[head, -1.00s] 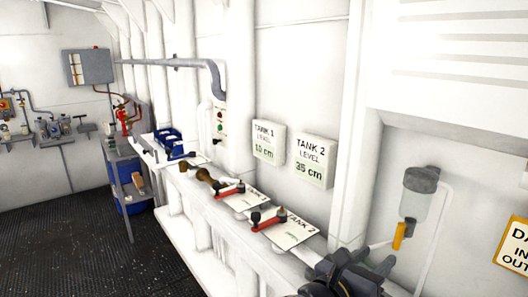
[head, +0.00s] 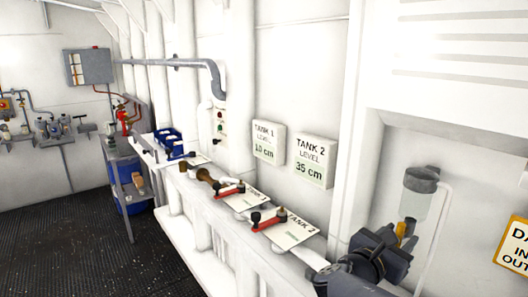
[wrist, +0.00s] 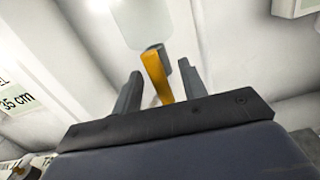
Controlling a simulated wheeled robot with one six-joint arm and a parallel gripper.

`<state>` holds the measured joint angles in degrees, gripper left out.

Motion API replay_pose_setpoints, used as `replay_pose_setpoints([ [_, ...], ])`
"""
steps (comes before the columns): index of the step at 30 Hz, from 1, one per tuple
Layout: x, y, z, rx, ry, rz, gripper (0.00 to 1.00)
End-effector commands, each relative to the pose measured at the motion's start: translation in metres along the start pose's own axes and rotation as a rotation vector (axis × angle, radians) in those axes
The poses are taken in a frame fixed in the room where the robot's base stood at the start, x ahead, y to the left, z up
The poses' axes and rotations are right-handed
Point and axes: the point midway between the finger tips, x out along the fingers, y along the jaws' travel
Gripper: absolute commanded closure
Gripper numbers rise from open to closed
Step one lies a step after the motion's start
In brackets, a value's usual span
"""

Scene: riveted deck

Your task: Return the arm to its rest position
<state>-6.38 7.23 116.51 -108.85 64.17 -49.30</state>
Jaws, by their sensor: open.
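My gripper (head: 405,232) is at the lower right of the head view, in front of the wall dispenser. In the wrist view my gripper (wrist: 160,72) has its two grey fingers apart, with nothing held between them that I can make out. A yellow lever (wrist: 157,78) shows between the fingers in that view, below a pale translucent container (wrist: 142,22). Whether the fingers touch the lever I cannot tell. In the head view the container (head: 415,205) hangs on the wall, and my gripper partly hides the lever.
Level signs (head: 268,143) (head: 310,162) read 10 cm and 35 cm. The dark floor (head: 80,245) is clear.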

Motion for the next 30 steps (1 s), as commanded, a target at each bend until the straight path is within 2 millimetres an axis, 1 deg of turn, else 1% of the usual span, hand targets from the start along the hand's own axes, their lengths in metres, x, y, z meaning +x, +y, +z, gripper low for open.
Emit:
replay_pose_setpoints([
  [1, 0.000, 0.000, -0.004, 0.055, -0.001, 0.000, 0.60],
  [9, 0.000, 0.000, -0.003, 0.341, -0.001, 0.000, 0.60],
  [10, -0.004, 0.001, -0.002, 0.354, -0.001, 0.003, 0.60],
  [15, -0.031, 0.001, -0.001, 0.346, 0.000, 0.006, 0.60],
  [21, -0.057, 0.001, -0.001, 0.344, 0.000, 0.005, 0.60],
  [27, -0.077, 0.001, -0.001, 0.342, 0.000, 0.004, 0.60],
  [30, -0.083, 0.001, 0.000, 0.341, -0.001, 0.002, 0.60],
])
